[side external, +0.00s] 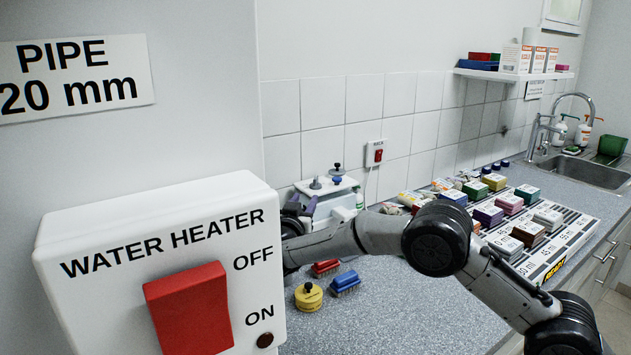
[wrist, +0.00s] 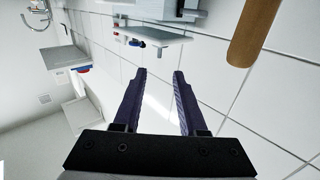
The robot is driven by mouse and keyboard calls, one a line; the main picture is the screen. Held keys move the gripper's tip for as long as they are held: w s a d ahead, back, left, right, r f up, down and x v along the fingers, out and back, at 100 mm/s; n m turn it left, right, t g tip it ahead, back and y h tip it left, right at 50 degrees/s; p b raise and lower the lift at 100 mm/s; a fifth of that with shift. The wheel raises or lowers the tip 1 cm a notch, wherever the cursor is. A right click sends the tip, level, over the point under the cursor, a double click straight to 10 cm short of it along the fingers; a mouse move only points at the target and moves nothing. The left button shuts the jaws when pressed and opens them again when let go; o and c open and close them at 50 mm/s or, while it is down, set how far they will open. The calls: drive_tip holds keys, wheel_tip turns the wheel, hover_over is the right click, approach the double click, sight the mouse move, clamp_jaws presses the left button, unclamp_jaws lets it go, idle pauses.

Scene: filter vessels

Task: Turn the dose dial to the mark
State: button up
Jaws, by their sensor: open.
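My gripper (side external: 308,207) is at the left of the counter in the side view, partly hidden behind the water heater box. Its two purple fingers also show in the wrist view (wrist: 160,75), apart with nothing between them. A white apparatus (side external: 345,191) with small dark and blue knobs (side external: 337,168) on top stands against the tiled wall, just behind and right of my gripper. I cannot tell which part is the dose dial, and no mark is readable. In the side view I cannot tell whether the fingers touch the apparatus.
The water heater box (side external: 160,260) with a red switch fills the left foreground. A rack of coloured blocks (side external: 545,255) is at the right.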

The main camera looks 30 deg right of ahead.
sight(315, 182)
drive_tip(key=x, duration=1.3)
drive_tip(key=shift+s, duration=0.1)
drive_tip(key=shift+c, duration=0.2)
clamp_jaws()
